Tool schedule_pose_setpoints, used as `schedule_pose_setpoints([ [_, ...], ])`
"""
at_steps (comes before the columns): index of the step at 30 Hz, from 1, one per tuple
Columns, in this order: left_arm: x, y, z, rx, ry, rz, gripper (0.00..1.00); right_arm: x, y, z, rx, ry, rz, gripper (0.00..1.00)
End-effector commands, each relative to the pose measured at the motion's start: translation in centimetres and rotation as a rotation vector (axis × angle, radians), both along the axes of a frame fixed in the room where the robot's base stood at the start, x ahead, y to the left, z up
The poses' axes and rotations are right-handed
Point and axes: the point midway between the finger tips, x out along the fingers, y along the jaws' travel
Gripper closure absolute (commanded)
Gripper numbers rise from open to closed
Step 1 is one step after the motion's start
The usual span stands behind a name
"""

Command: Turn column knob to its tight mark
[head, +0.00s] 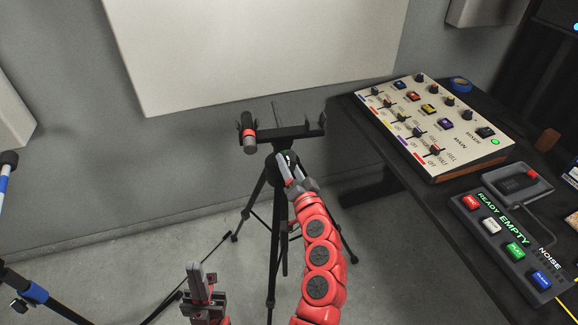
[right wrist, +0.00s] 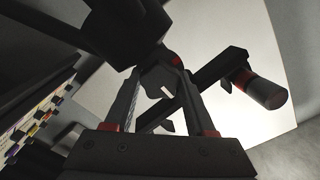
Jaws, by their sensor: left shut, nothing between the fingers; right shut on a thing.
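A black tripod (head: 272,225) stands on the floor in the middle of the head view. The column knob (head: 289,157) is dark and mostly covered by my right gripper (head: 290,171). In the right wrist view, the fingers of my right gripper (right wrist: 160,98) are on either side of the knob (right wrist: 158,78), shut on it. A short pale mark shows on or near the knob; I cannot read the tight mark. My left gripper (head: 198,276) is shut and empty, low in the head view, apart from the tripod.
The tripod's top has a crossbar (head: 290,131) and a dark cylinder with a red ring (head: 249,138). A desk at right holds a mixer (head: 435,125) and a button box (head: 515,240). A stand with blue bands (head: 35,292) is at left. A white panel hangs behind.

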Motion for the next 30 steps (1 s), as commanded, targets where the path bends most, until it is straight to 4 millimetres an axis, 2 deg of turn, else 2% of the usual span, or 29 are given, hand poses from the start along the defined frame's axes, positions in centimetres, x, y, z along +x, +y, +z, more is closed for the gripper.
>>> schedule_pose_setpoints([
  [14, 0.00, 0.00, -0.01, 0.000, 0.000, 0.000, 1.00, 0.00, -0.01, -0.01, 0.015, 0.006, 0.001, 1.00],
  [15, 0.00, 0.00, -0.01, 0.000, 0.000, 0.000, 1.00, 0.01, -0.02, -0.02, 0.015, 0.006, 0.001, 0.41],
  [19, -0.01, 0.00, -0.01, 0.000, 0.000, 0.000, 1.00, 0.00, 0.00, -0.03, 0.015, 0.006, 0.001, 0.18],
  [20, 0.00, 0.00, -0.01, 0.000, 0.000, 0.000, 1.00, 0.00, 0.00, -0.03, 0.015, 0.006, 0.001, 0.14],
  [30, 0.00, 0.00, -0.02, 0.000, 0.000, 0.000, 1.00, 0.00, -0.02, -0.08, 0.014, 0.006, 0.000, 0.14],
])
